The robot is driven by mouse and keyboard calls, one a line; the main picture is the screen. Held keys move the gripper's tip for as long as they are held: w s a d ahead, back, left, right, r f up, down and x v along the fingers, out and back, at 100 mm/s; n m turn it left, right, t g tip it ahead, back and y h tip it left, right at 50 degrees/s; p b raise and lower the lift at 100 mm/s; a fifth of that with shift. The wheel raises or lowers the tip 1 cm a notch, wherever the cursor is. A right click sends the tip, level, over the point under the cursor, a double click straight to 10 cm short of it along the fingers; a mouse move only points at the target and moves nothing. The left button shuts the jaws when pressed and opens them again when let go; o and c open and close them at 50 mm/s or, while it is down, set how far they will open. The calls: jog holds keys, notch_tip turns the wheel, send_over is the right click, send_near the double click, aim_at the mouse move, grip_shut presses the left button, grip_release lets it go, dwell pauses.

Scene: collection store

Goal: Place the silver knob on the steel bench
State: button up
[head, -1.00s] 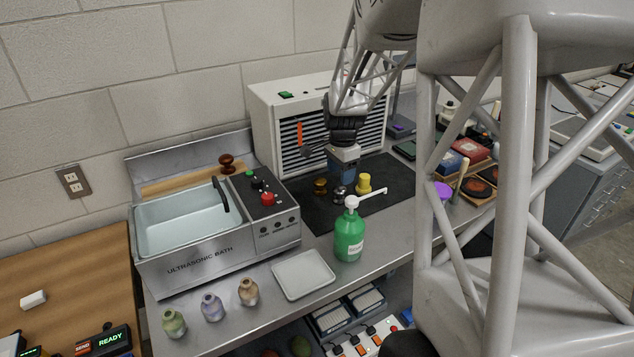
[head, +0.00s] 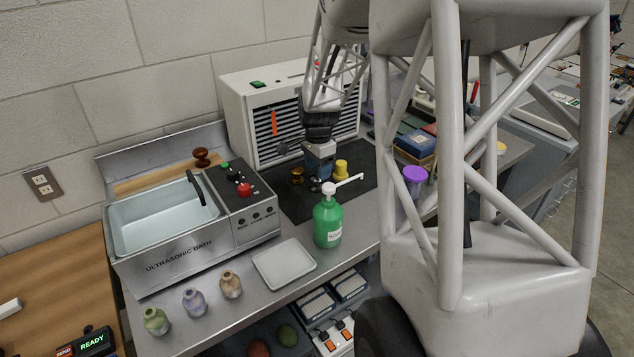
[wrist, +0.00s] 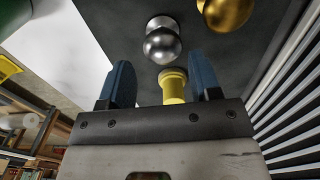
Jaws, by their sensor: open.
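The silver knob (wrist: 162,44) stands on a dark mat (head: 290,208) on the steel bench (head: 297,236). It shows clearly in the wrist view, just beyond my fingertips and roughly centred between them. In the head view it is mostly hidden by my gripper. My gripper (wrist: 163,78) is open and empty, with its blue fingers apart. In the head view my gripper (head: 319,173) hangs low over the mat. A brass knob (head: 297,176) stands to its left and a yellow knob-like piece (head: 341,168) to its right.
A green pump bottle (head: 328,222) stands in front of the mat. A white tray (head: 284,264) and several small bottles (head: 194,302) are near the front edge. An ultrasonic bath (head: 190,240) is at left, and a white slatted unit (head: 250,110) stands behind the mat. Some bare steel lies around the tray.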

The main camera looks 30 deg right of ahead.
aim_at(317, 180)
jog(key=shift+f, duration=0.1)
jog(key=shift+w+f, duration=0.2)
jog(key=shift+f, duration=2.3)
jog(key=shift+c, duration=0.5)
jog(key=c, duration=0.8)
jog(key=shift+r, duration=0.2)
notch_tip(317, 180, up, 10)
jog(key=shift+f, duration=0.15)
